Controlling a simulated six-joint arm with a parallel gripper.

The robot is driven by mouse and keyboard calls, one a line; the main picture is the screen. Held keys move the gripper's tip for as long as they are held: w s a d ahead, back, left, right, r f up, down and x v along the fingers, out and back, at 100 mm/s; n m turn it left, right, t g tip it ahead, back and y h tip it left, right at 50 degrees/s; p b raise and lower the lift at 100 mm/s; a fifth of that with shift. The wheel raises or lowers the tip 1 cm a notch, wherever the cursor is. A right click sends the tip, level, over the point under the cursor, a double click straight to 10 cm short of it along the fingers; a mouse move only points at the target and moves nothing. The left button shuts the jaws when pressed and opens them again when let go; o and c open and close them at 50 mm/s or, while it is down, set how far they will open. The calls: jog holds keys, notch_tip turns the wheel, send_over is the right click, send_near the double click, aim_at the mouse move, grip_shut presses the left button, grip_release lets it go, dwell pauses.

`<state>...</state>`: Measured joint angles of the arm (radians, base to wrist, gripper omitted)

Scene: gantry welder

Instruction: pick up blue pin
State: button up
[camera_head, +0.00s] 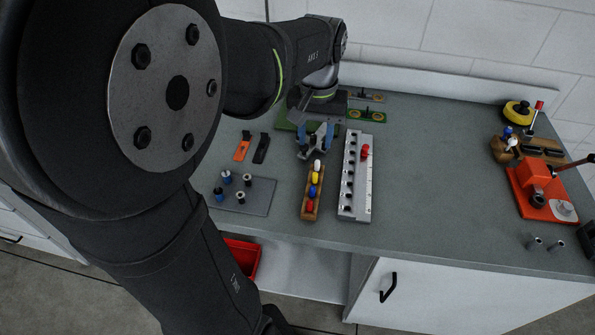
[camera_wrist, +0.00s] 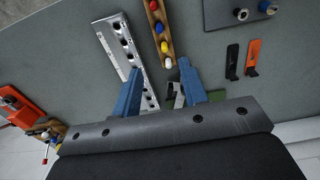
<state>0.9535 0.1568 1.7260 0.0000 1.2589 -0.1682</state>
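A blue pin (camera_head: 312,191) stands in a narrow wooden holder (camera_head: 304,217), between a yellow pin (camera_head: 315,178) and a red pin (camera_head: 309,206). A white pin (camera_head: 317,165) is at the holder's far end. In the wrist view the blue pin (camera_wrist: 159,27) shows near the top, beyond my fingertips. My gripper (camera_head: 316,137) has blue fingers, spread apart with nothing between them. It is above the table, behind the holder's white-pin end. In the wrist view my gripper (camera_wrist: 159,67) opens towards the holder (camera_wrist: 166,16).
A metal block with holes (camera_head: 355,200) stands just right of the holder and bears a red pin (camera_head: 364,152). A grey plate with several pegs (camera_head: 255,198) lies left. Orange (camera_head: 242,149) and black (camera_head: 261,148) clips lie behind it. An orange fixture (camera_head: 535,175) is far right.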

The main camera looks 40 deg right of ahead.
jog(key=m+h, duration=0.4)
jog(key=m, duration=0.5)
send_near(312, 187)
jog(key=shift+x, duration=4.8)
grip_shut()
